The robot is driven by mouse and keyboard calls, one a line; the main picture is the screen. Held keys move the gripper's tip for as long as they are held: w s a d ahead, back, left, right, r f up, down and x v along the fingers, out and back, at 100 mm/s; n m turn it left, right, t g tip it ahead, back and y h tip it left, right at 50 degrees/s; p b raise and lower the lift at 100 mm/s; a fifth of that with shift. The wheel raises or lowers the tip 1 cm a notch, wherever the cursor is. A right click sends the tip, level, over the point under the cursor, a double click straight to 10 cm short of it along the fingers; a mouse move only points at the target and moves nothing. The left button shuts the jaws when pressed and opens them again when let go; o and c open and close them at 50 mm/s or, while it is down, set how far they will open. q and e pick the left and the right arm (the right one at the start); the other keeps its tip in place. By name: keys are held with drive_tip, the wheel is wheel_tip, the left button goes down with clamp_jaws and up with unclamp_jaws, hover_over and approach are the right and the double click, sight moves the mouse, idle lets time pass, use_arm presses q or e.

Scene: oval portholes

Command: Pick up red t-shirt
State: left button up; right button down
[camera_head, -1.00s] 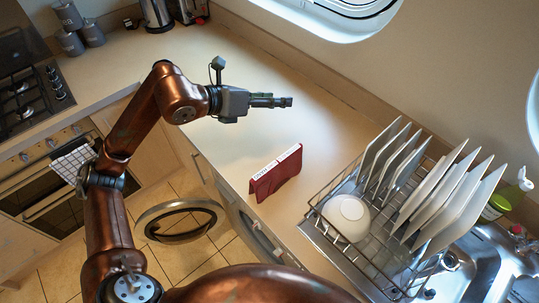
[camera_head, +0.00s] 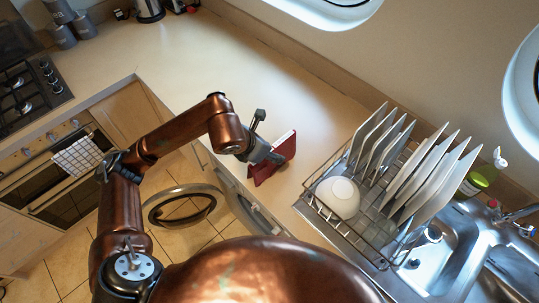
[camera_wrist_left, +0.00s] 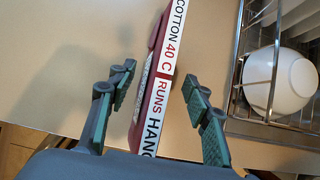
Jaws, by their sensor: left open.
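The red t-shirt (camera_head: 286,149) stands as a thin, dark red folded slab on the counter, near its front edge. A white edge with black and red lettering faces up in the left wrist view, where the shirt (camera_wrist_left: 154,40) runs between my fingers. My left gripper (camera_head: 270,156) is open at the shirt and hides part of it in the head view. In the wrist view the left gripper's (camera_wrist_left: 157,80) green-padded fingers stand on either side of the shirt, with gaps visible. My right gripper is not in view.
A wire dish rack (camera_head: 349,226) with several plates and a white bowl (camera_head: 338,197) stands close to the right of the shirt. The sink (camera_head: 440,240) lies beyond it. A round door (camera_head: 182,207) hangs open below the counter. The counter (camera_head: 240,65) behind is clear.

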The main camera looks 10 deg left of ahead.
use_arm(q)
drive_tip(key=shift+x, duration=0.85)
clamp_jaws()
